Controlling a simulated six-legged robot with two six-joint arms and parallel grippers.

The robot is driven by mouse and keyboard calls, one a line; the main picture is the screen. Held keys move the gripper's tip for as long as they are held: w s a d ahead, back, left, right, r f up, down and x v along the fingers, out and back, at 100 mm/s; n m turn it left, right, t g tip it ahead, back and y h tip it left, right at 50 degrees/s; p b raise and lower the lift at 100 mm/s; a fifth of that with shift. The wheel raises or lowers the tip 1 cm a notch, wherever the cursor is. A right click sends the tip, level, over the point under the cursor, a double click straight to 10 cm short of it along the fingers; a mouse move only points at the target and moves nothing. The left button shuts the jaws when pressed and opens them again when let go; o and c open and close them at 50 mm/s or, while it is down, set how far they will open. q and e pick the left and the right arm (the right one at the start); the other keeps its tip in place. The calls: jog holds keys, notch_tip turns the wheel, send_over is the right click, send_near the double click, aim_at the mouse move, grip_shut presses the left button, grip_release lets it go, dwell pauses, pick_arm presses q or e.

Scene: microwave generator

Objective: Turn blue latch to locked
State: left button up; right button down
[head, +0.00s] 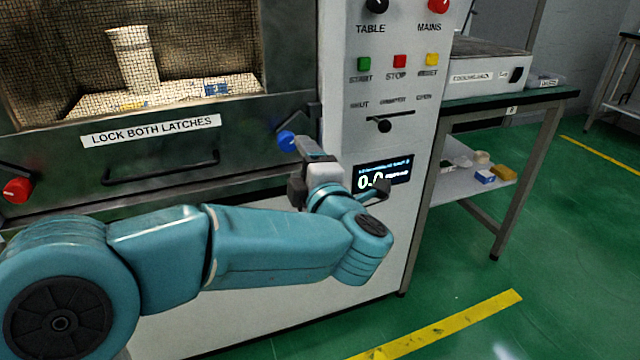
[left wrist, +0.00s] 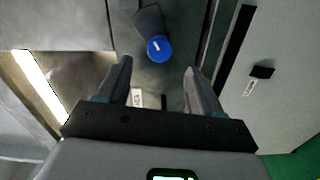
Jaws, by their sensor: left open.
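The blue latch knob (head: 286,141) is on the right side of the microwave door frame, on a dark bracket. In the left wrist view the blue knob (left wrist: 159,48) has a short white mark on its face and lies just beyond the fingertips, roughly centred between them. My left gripper (head: 301,146) is just right of the knob in the head view. In the left wrist view the left gripper (left wrist: 157,68) is open with nothing between its fingers. Whether a finger touches the knob cannot be told. My right gripper is not in view.
The door with a mesh window (head: 185,50), a "LOCK BOTH LATCHES" label (head: 152,131) and a black handle (head: 160,168) is at left. A red latch knob (head: 17,190) sits at far left. The control panel's slider knob (head: 384,126) and display (head: 383,173) are right of my gripper.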

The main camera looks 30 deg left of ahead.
pick_arm(q)
jog(key=p+v, duration=0.1)
jog(key=v, duration=0.9)
jog(key=shift+w, duration=0.1)
